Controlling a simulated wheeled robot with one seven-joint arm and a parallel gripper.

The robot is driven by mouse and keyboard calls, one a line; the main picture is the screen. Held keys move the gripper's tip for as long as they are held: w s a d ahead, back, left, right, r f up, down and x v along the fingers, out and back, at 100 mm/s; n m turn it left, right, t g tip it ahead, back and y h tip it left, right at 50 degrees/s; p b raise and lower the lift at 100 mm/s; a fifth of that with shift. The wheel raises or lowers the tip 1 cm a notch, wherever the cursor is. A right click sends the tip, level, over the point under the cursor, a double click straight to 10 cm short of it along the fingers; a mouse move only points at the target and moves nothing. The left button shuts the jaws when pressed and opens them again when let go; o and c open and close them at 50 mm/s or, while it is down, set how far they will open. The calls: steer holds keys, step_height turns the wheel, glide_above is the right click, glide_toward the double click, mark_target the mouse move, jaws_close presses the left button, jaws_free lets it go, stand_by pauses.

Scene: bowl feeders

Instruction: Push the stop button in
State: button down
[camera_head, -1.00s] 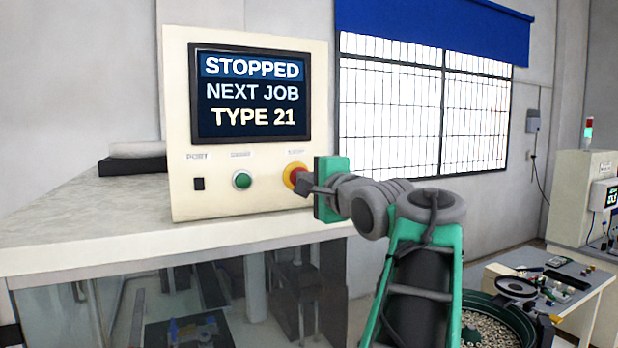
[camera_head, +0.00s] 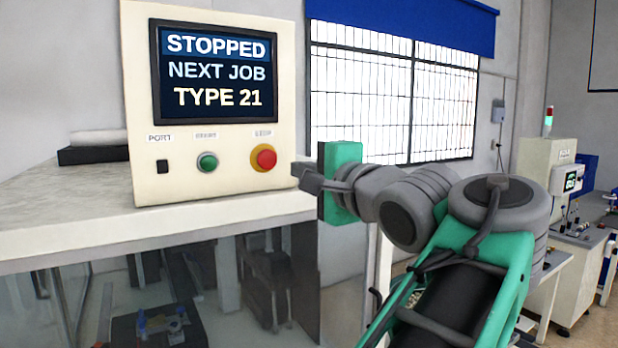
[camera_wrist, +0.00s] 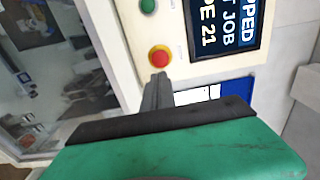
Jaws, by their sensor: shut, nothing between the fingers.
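The stop button (camera_head: 263,157) is a red mushroom knob on a yellow collar, at the lower right of the cream control panel (camera_head: 215,185). The panel's screen (camera_head: 216,72) reads STOPPED, NEXT JOB, TYPE 21. In the wrist view the stop button (camera_wrist: 159,58) shows whole, just beyond my fingertips. My gripper (camera_head: 298,172) is shut and empty, to the right of the button and apart from it in the head view. In the wrist view its closed fingers (camera_wrist: 158,82) point toward the button, with a small gap in the picture.
A green button (camera_head: 207,161) and a black port (camera_head: 162,167) sit left of the stop button. The panel stands on a light worktop (camera_head: 60,205) with a glazed space below. Another cream machine (camera_head: 548,195) stands at the right.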

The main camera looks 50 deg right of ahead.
steer(key=p+v, duration=0.2)
steer(key=p, duration=0.3)
steer(key=shift+r, duration=0.1)
